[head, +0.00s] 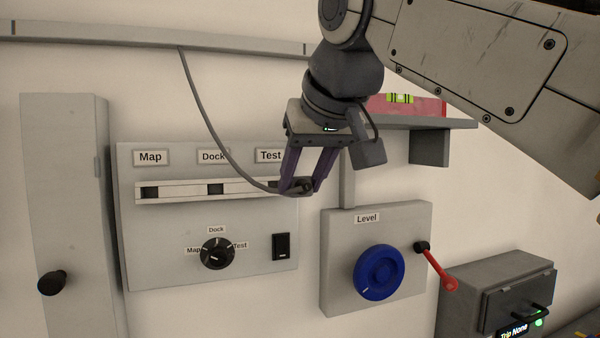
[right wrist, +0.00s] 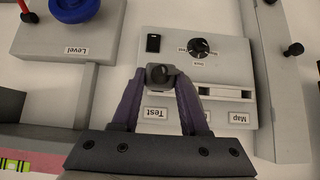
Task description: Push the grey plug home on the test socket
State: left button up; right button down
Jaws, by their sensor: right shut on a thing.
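The grey plug (right wrist: 160,74) is between the purple fingers of my right gripper (right wrist: 160,82), which is shut on it. In the head view my right gripper (head: 304,187) is at the right end of the white socket strip (head: 180,189), below the Test label (head: 270,155). A grey cable runs from the wall rail down to the plug. The Test socket is hidden behind the plug and fingers, so I cannot tell how deep the plug sits. The Map socket (head: 150,193) and Dock socket (head: 215,188) show as empty dark openings. My left gripper is not in view.
Below the strip are a black selector knob (head: 217,253) and a black rocker switch (head: 281,246). To the right are a blue Level wheel (head: 379,272), a red lever (head: 437,267) and a shelf (head: 425,124) with a spirit level. A grey cabinet (head: 68,200) stands left.

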jog(key=shift+s, duration=0.1)
jog(key=shift+w+a, duration=0.15)
jog(key=shift+w, duration=0.4)
jog(key=shift+w+a+f+p, duration=0.15)
jog(key=shift+w+a+p, duration=0.15)
jog(key=shift+w, duration=0.4)
jog(key=shift+w+a+f+p, duration=0.15)
jog(key=shift+w+p, duration=0.2)
jog(key=shift+w, duration=0.3)
jog(key=shift+w+a+f+p, duration=0.1)
jog(key=shift+w+a+p, duration=0.2)
jog(key=shift+w, duration=0.4)
jog(key=shift+w, duration=0.1)
jog(key=shift+w+a+f+p, duration=0.1)
jog(key=shift+w+a+p, duration=0.2)
jog(key=shift+w, duration=0.35)
jog(key=shift+w+a+f+p, duration=0.15)
jog(key=shift+w+p, duration=0.3)
jog(key=shift+w, duration=0.25)
jog(key=shift+w+a+f+p, duration=0.1)
jog(key=shift+w+a+p, duration=0.2)
jog(key=shift+w, duration=0.35)
jog(key=shift+c, duration=1.7)
grip_release()
jog(key=shift+d, duration=0.1)
